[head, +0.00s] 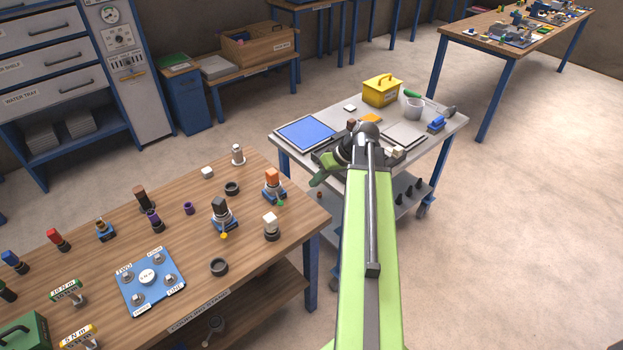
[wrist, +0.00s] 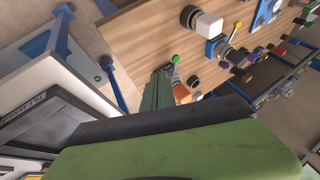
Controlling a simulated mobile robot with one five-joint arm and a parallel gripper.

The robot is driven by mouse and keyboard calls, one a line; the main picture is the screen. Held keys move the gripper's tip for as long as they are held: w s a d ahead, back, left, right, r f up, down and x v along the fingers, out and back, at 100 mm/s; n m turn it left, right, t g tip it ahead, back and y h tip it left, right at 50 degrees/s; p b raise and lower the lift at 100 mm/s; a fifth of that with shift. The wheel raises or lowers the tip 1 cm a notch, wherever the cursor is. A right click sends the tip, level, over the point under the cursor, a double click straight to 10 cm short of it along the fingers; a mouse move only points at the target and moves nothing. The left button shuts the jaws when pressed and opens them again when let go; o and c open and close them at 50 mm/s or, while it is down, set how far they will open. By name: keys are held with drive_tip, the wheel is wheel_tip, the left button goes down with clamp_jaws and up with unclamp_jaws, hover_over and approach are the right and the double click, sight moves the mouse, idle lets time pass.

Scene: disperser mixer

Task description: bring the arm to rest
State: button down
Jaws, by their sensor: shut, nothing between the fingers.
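My green arm (head: 372,250) reaches from the bottom of the head view towards the grey cart, and its dark wrist joint hides part of the cart top. My gripper (head: 318,181) points left from the wrist, in the gap between cart and wooden bench. In the wrist view my gripper (wrist: 166,72) is shut and empty, with the bench's parts behind its tips. I cannot tell the exact height of the gripper above the cart edge.
The wooden bench (head: 105,215) at left carries several knobs, rings and a blue plate (head: 151,283). The grey cart (head: 447,112) holds a yellow box (head: 382,90), a blue mat (head: 305,132) and a cup (head: 413,108). Open floor (head: 530,210) lies to the right.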

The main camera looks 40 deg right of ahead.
idle(0.4)
drive_tip(key=w+a+f+n+g, duration=0.1)
drive_tip(key=w+a+n, duration=0.15)
drive_tip(key=a, duration=0.85)
drive_tip(key=w+a+n+g, duration=0.2)
drive_tip(key=w+a, duration=0.2)
drive_tip(key=a, duration=0.7)
drive_tip(key=s+a+f+m+g+h, duration=0.2)
drive_tip(key=s+a+f+m+h, duration=0.1)
drive_tip(key=a, duration=0.7)
drive_tip(key=shift+s+a+h, duration=0.3)
drive_tip(key=shift+s+h, duration=0.4)
drive_tip(key=shift+s, duration=0.45)
drive_tip(key=shift+m, duration=0.25)
